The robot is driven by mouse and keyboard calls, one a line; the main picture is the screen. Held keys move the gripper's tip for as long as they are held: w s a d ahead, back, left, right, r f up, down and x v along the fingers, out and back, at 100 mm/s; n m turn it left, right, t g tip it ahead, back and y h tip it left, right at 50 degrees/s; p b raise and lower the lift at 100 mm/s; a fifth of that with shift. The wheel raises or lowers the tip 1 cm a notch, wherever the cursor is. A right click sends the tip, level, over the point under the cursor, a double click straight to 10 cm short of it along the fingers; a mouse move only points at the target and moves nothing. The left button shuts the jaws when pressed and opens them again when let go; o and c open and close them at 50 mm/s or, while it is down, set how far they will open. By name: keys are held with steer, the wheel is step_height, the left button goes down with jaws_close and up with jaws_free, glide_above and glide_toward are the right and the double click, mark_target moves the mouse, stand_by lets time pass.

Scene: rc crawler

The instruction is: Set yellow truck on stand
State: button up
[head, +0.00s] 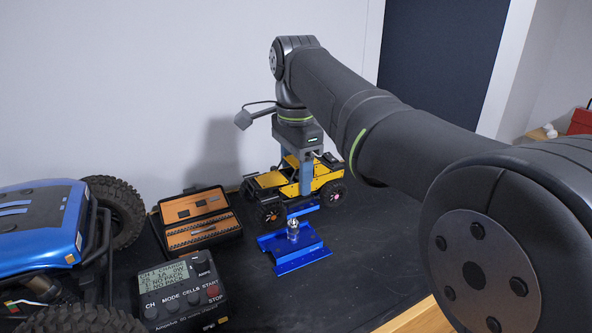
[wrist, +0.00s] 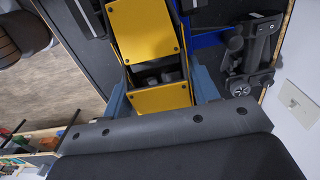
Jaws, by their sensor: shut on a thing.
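The yellow truck (head: 270,180) with black wheels is near the back wall in the head view. My gripper (head: 306,178) comes down from above, its blue-grey fingers shut on the truck's middle. In the wrist view the truck's yellow panels (wrist: 145,30) lie between the two fingers (wrist: 161,90). The blue stand (head: 293,258) is on the dark mat in front of the truck, with a small shiny metal piece (head: 293,229) on top. Another blue part (head: 303,208) shows just below the truck. I cannot tell whether the wheels touch the mat.
A blue vehicle (head: 38,225) with large tyres fills the left. An open tool case (head: 200,217) lies left of the stand, and a black charger box (head: 182,290) with a screen stands in front of it. The mat right of the stand (head: 350,270) is clear.

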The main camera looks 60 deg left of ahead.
steer(key=shift+f, duration=0.15)
steer(key=o, duration=1.3)
steer(key=shift+o, duration=0.2)
step_height(320, 180, up, 8)
steer(key=shift+f, duration=0.2)
step_height(320, 180, down, 8)
steer(key=shift+r, duration=0.5)
